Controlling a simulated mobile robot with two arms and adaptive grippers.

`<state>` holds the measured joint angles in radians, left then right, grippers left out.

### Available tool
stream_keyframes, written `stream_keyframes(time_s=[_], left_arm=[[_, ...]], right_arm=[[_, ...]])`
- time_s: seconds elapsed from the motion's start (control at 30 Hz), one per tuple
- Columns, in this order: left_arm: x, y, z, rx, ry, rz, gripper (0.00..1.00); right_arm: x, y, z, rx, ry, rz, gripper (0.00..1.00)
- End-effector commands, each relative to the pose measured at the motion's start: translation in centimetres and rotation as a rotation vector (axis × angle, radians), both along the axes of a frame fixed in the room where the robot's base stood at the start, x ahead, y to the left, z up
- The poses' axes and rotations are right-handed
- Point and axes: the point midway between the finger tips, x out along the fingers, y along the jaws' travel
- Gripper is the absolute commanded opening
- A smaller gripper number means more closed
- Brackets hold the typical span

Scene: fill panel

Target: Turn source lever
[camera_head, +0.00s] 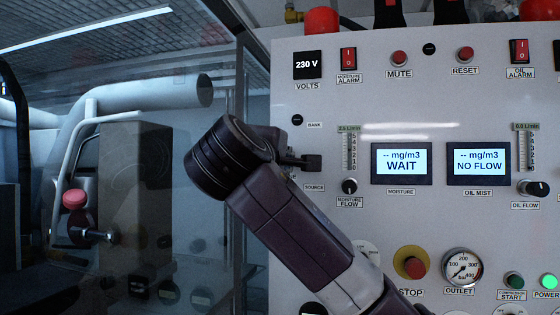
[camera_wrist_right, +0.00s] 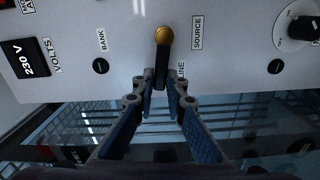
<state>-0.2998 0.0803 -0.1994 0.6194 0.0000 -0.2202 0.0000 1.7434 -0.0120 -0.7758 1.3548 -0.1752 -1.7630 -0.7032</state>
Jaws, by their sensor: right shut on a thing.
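The source lever (camera_wrist_right: 162,62) shows in the right wrist view as a black handle below a round brass pivot (camera_wrist_right: 163,35) on the grey panel. It lies between the BANK label and the SOURCE label (camera_wrist_right: 197,32), beside the LINE label. My right gripper (camera_wrist_right: 160,85) has its fingertips closed around the free end of the handle. In the head view my right gripper (camera_head: 301,161) is at the panel's left edge, above the SOURCE label (camera_head: 314,188), and its wrist hides most of the lever. My left gripper is not in view.
The panel (camera_head: 420,110) carries switches, knobs and two lit displays, WAIT (camera_head: 401,163) and NO FLOW (camera_head: 478,163). A red and yellow stop button (camera_head: 411,262) and an outlet gauge (camera_head: 462,267) sit below, near my right forearm. Glass and pipework fill the left side.

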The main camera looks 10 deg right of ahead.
Motion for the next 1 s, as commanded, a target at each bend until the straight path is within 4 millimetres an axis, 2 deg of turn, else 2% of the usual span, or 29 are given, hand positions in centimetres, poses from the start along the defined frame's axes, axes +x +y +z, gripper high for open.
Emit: stream_keyframes(time_s=[0.3,0.83,0.87,1.0], left_arm=[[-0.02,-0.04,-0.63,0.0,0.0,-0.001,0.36],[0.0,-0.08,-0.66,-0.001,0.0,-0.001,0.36],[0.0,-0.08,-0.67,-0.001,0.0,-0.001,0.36],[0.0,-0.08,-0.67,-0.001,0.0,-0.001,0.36]], right_arm=[[0.0,0.06,-0.33,-0.107,0.037,0.002,0.0],[-0.01,0.02,-0.39,-0.124,0.045,0.001,0.0],[-0.01,0.02,-0.39,-0.124,0.045,0.001,0.15],[-0.01,0.01,-0.47,-0.122,0.047,0.001,0.29]])
